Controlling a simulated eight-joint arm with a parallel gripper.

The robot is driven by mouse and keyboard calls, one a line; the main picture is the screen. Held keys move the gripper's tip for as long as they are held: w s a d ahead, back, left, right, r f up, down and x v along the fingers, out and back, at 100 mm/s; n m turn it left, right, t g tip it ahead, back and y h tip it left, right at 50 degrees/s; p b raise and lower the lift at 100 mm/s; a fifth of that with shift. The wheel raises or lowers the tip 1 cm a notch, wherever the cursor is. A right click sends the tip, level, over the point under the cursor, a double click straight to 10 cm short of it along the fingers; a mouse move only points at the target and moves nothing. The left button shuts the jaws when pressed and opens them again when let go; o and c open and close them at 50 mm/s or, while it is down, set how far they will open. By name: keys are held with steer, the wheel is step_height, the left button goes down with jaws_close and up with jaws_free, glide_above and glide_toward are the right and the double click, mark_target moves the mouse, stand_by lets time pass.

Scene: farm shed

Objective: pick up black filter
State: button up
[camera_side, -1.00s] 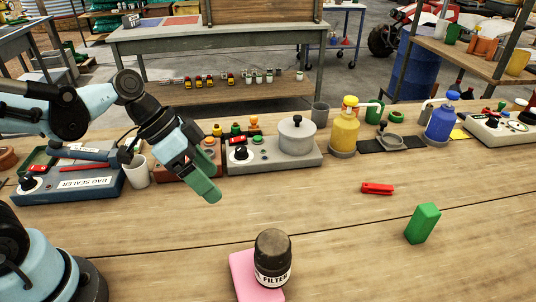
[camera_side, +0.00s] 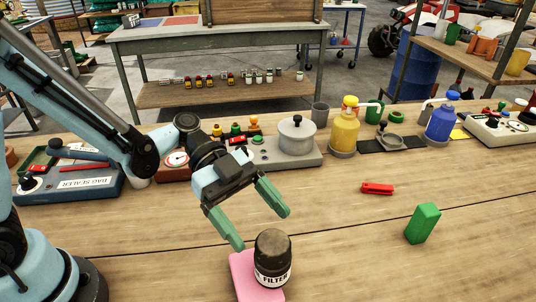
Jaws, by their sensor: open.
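The black filter (camera_side: 272,256) is a dark cylinder with a white band reading "FILTER". It stands upright on a pink block or pad (camera_side: 242,272) near the front edge of the view. My gripper (camera_side: 263,231), with two green fingers, is open and empty. It hangs above and just behind the filter, angled down toward it. The left fingertip is close to the filter's upper left side in the picture; the right fingertip is behind and to the right. I cannot tell whether the left one touches anything.
A green block (camera_side: 422,223) and a red clip-like piece (camera_side: 377,188) lie to the right. Behind stand a scale with a grey pot (camera_side: 297,135), a yellow pump bottle (camera_side: 345,128), a blue bottle (camera_side: 441,124) and a bag sealer (camera_side: 75,183).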

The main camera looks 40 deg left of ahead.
mark_target(285, 260)
steer(key=shift+s+x, duration=0.2)
steer(key=shift+x, duration=3.4)
steer(key=shift+a, duration=0.1)
steer(key=c, duration=1.3)
steer(key=shift+c, duration=0.2)
